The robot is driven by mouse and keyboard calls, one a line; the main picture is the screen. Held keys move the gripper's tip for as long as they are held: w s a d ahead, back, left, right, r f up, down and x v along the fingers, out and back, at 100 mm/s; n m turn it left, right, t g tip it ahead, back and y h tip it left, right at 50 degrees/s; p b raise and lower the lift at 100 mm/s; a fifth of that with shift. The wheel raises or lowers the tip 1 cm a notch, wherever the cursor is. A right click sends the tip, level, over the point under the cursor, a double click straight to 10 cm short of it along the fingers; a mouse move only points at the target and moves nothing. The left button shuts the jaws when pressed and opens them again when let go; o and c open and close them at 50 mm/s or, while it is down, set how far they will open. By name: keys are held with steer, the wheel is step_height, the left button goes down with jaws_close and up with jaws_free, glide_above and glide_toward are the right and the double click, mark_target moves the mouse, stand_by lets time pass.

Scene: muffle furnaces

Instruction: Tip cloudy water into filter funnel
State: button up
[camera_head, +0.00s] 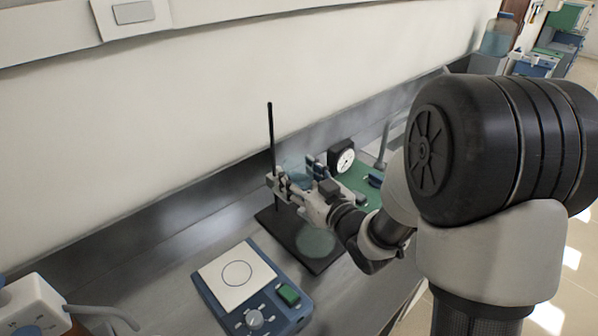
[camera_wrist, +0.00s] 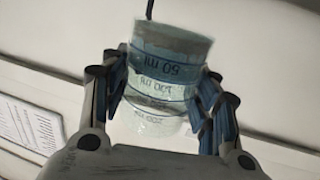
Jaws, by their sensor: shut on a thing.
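My gripper (camera_wrist: 160,90) is shut on a clear beaker (camera_wrist: 170,70) with blue-grey contents and volume marks. The marks read upside down in the wrist view, and the beaker sits slightly tilted between the fingers there. In the head view my gripper (camera_head: 298,186) is beside the retort stand's black rod (camera_head: 271,140), at the clamp (camera_head: 282,186). A pale bluish see-through shape there is partly hidden by the gripper. A round see-through vessel (camera_head: 315,241) stands on the black stand base (camera_head: 328,262). I cannot make out the funnel clearly, nor whether liquid is flowing.
A blue hotplate (camera_head: 252,290) with a white top stands in front of the stand. A round dial gauge (camera_head: 343,161) and a green mat (camera_head: 358,182) lie behind my gripper. A white device (camera_head: 30,306) is at the lower left. The wall runs close behind the bench.

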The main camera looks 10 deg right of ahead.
steer(key=shift+a+r+m+p, duration=0.1)
steer(key=shift+m+p, duration=0.3)
steer(key=shift+p, duration=0.65)
steer(key=shift+p, duration=0.5)
steer(key=shift+s+m, duration=0.1)
steer(key=shift+m, duration=0.2)
steer(key=shift+s+a+r+m+g+p, duration=0.15)
steer(key=shift+m+g+p, duration=0.1)
steer(key=shift+m+p, duration=0.3)
steer(key=shift+s+a+r+m+g+p, duration=0.15)
steer(key=shift+m+g+p, duration=0.15)
steer(key=shift+m, duration=0.45)
steer(key=shift+w+m+g+p, duration=0.1)
steer(key=shift+m+g+p, duration=0.15)
steer(key=shift+m+p, duration=0.95)
stand_by(1.7)
steer(key=shift+f+m+y+p, duration=0.25)
steer(key=shift+m+p, duration=0.3)
steer(key=shift+m, duration=0.35)
stand_by(1.1)
